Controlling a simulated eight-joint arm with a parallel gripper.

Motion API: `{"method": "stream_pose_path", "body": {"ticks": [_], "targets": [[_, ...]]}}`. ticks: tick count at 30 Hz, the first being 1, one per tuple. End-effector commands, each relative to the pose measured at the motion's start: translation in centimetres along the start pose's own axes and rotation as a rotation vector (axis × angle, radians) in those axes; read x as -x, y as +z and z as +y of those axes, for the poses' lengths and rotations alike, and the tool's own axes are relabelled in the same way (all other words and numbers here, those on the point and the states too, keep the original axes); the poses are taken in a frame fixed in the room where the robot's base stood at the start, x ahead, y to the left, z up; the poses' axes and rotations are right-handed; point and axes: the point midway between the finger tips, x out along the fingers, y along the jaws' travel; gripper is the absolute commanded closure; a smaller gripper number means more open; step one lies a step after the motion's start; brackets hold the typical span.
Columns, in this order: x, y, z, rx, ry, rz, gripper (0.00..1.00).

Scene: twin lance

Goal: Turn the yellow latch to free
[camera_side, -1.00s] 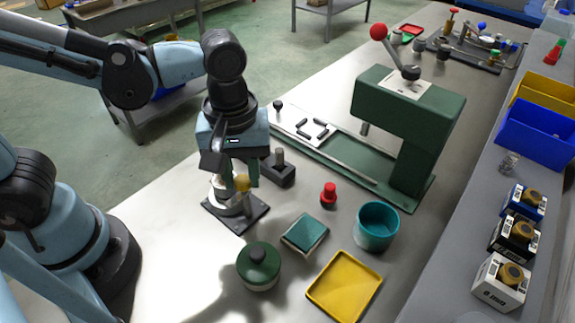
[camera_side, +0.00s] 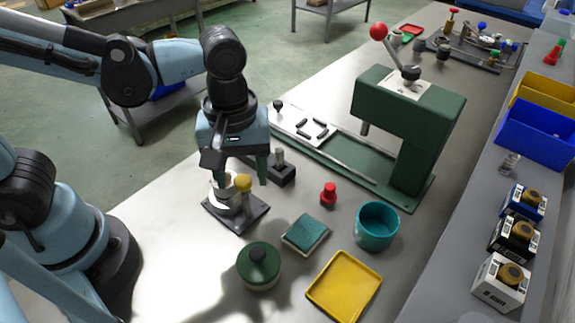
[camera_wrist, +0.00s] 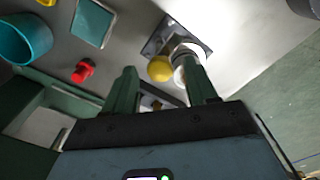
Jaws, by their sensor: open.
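The yellow latch knob (camera_side: 243,182) sits on a small grey and white cylindrical fixture (camera_side: 226,198) on a dark square base plate (camera_side: 245,216). In the wrist view the yellow knob (camera_wrist: 160,69) appears just beyond the fingertips, beside the white cylinder. My gripper (camera_side: 243,175) is open above the fixture, one finger to each side of it in the side view. In the wrist view the gripper (camera_wrist: 160,80) shows its two green fingers spread apart with nothing between them gripped. Part of the fixture is hidden behind a finger.
A green press (camera_side: 410,115) with a red-knobbed lever stands to the right. A red knob piece (camera_side: 328,194), a teal cup (camera_side: 376,226), a teal pad (camera_side: 305,234), a green-lidded jar (camera_side: 258,266) and a yellow tray (camera_side: 344,288) lie nearby. A dark block (camera_side: 281,170) stands close behind the fixture.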

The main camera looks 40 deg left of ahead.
Motion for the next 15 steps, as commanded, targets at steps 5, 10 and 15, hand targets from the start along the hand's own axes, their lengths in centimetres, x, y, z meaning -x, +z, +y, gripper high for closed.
{"method": "stream_pose_path", "body": {"ticks": [5, 10, 15], "targets": [[1.6, 0.0, 0.0, 0.000, 0.000, 0.000, 0.43], [4.1, 0.0, 0.0, 0.000, 0.000, 0.000, 0.43], [6.6, 0.0, 0.0, 0.000, 0.000, 0.000, 0.43]]}}
